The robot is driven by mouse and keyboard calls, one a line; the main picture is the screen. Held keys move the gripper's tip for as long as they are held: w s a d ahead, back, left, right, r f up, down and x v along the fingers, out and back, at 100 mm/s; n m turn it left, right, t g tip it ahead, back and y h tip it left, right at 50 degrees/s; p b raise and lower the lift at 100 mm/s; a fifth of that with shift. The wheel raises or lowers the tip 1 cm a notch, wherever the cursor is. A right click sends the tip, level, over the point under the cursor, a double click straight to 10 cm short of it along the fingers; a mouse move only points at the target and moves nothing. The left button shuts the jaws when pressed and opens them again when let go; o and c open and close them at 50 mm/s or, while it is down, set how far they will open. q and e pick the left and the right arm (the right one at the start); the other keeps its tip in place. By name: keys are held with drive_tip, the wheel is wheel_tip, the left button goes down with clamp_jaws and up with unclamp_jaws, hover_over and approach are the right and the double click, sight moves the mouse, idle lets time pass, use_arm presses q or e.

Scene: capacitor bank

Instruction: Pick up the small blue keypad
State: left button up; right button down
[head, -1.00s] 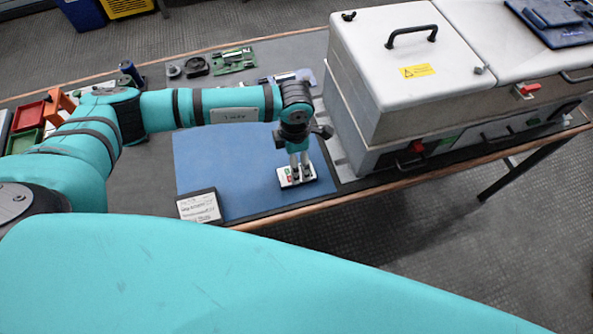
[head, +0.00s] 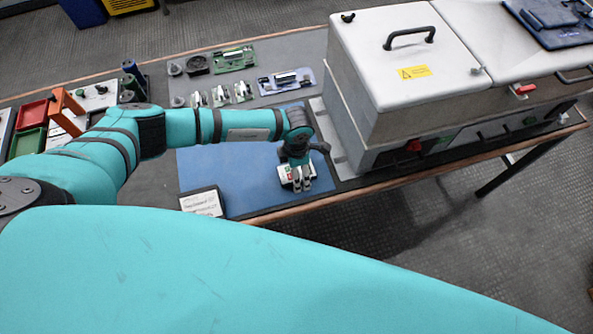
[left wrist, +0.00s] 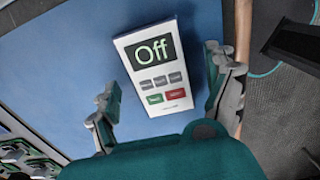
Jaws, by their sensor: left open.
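The small keypad (left wrist: 155,68) looks white, not blue, in the left wrist view, with a dark green screen reading "Off" and grey, green and red buttons. It lies on the blue mat (head: 225,160); the mat also shows in the left wrist view (left wrist: 60,70). In the head view the keypad (head: 285,174) is partly hidden by my left gripper (head: 298,186), which points down over it. In the left wrist view the left gripper (left wrist: 162,76) is open, one finger on each side of the keypad, with gaps between. My right gripper is not in view.
A large white-lidded grey cabinet (head: 385,85) stands just right of the mat. A small label sign (head: 200,203) stands at the mat's front left corner. Green and blue boards with parts (head: 235,60) lie farther back. Red and green trays (head: 28,142) are at far left.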

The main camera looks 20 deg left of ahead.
use_arm(q)
drive_tip(key=shift+f+b, duration=0.25)
drive_tip(key=shift+b, duration=0.05)
idle(0.5)
drive_tip(key=c, duration=1.3)
drive_tip(key=shift+r+p, duration=0.5)
drive_tip(key=shift+p, duration=0.05)
drive_tip(key=shift+r+b, duration=1.1)
drive_tip(key=shift+r, duration=3.7)
